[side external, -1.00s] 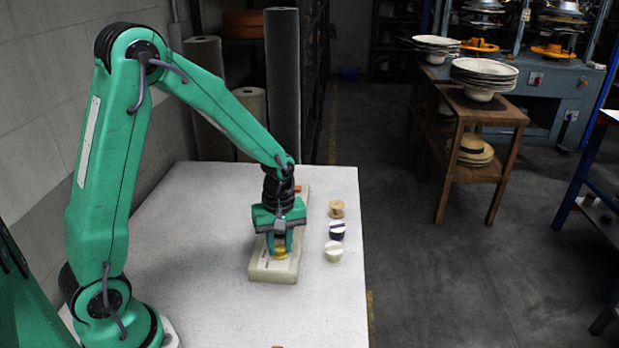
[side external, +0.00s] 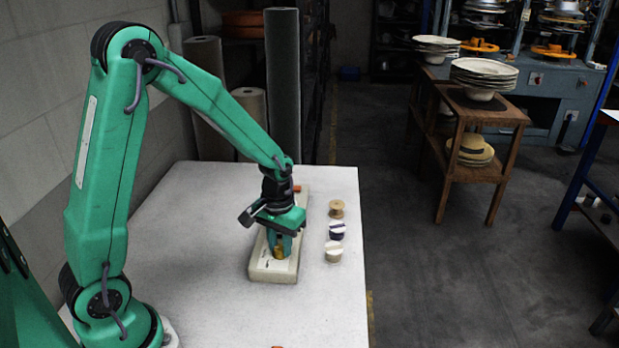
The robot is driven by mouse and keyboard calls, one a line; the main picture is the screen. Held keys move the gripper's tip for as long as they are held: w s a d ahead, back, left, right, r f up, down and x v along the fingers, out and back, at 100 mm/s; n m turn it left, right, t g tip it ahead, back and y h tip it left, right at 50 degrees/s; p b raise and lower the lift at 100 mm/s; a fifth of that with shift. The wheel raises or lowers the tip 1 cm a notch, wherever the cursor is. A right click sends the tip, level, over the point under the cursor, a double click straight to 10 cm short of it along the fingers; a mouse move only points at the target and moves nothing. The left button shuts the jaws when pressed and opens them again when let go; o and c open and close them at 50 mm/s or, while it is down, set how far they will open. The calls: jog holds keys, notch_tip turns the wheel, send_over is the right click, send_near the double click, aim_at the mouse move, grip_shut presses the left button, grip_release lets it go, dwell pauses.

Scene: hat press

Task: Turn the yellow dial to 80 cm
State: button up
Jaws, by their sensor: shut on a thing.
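The yellow dial (side external: 279,252) sits on top of a long cream panel (side external: 262,272) that lies on the white table. My gripper (side external: 280,248) points straight down over the panel, with its green fingers closed on the dial. The fingers hide much of the dial. The scale marks and the reading are too small and too covered to tell. An orange part (side external: 297,188) shows at the far end of the panel.
To the right of the panel stand a tan spool (side external: 336,209), a dark blue and white spool (side external: 336,231) and a cream spool (side external: 333,252). The white table (side external: 190,235) is clear left of the panel. Its right edge lies just beyond the spools.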

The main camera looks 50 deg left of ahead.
aim_at(280, 249)
jog(key=m, duration=0.4)
jog(key=shift+w+d+m, duration=0.1)
jog(key=shift+d+m, duration=0.1)
jog(key=shift+m, duration=0.2)
jog(key=m, duration=0.4)
jog(key=shift+m+t, duration=0.3)
jog(key=shift+m, duration=0.1)
jog(key=o, duration=1)
jog(key=shift+r, duration=0.15)
jog(key=shift+s+r, duration=0.2)
jog(key=shift+r, duration=3.6)
